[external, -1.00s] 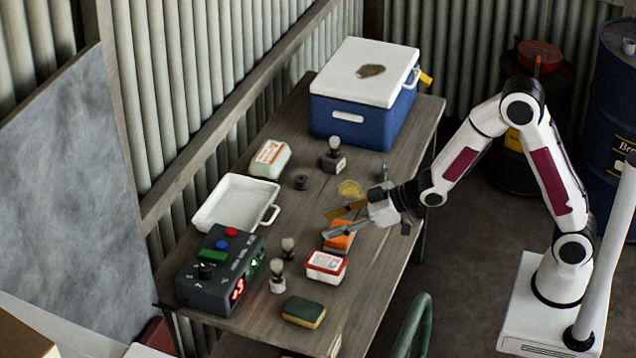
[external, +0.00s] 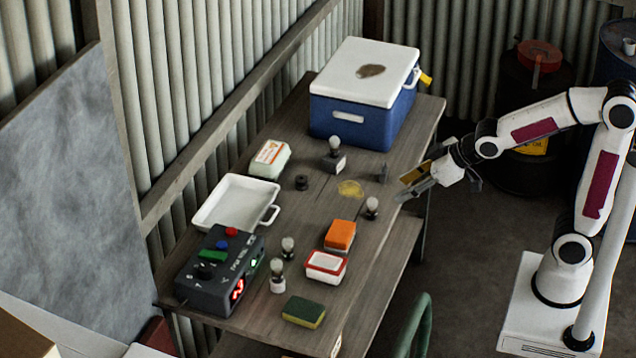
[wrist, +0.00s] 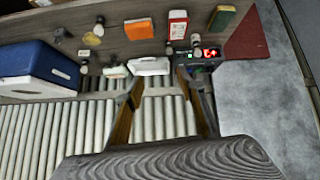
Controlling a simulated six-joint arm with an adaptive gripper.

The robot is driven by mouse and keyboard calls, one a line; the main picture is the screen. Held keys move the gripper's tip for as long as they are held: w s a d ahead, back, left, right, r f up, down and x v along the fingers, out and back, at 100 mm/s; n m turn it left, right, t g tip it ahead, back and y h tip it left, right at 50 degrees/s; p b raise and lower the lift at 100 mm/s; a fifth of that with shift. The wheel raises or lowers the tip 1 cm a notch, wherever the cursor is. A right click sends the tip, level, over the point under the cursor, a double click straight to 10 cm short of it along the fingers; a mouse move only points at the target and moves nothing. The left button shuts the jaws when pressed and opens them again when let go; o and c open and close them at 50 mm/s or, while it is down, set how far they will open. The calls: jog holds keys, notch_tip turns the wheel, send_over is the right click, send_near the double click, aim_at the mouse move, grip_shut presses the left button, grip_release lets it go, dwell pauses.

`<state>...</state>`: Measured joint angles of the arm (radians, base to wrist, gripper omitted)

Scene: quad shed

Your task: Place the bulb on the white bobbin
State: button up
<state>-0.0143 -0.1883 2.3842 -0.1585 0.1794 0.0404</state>
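A white bobbin (external: 277,287) stands on the table beside the dark control box, and a bulb (external: 279,267) appears to sit upright on it. Another bulb (external: 288,244) stands just behind it. A third bulb (external: 372,203) stands near the table's right edge, and another bulb (external: 335,143) is upright on a dark block (external: 334,163). A small black bobbin (external: 301,182) stands to the left of that block. My gripper (external: 403,188) is open and empty past the table's right edge, apart from every bulb. Its spread fingers also show in the wrist view (wrist: 158,82).
A blue cooler (external: 362,118) fills the far end of the table. A white tray (external: 212,207), control box (external: 208,283), white pack (external: 270,158), orange sponge (external: 340,235), red-and-white tub (external: 326,265) and green sponge (external: 304,311) stand around. A thin grey piece (external: 383,173) is near the right edge.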

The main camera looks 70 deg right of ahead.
jog(key=s+r+m+g, duration=0.1)
jog(key=s+r+g, duration=0.1)
jog(key=s, duration=2)
jog(key=shift+g, duration=0.6)
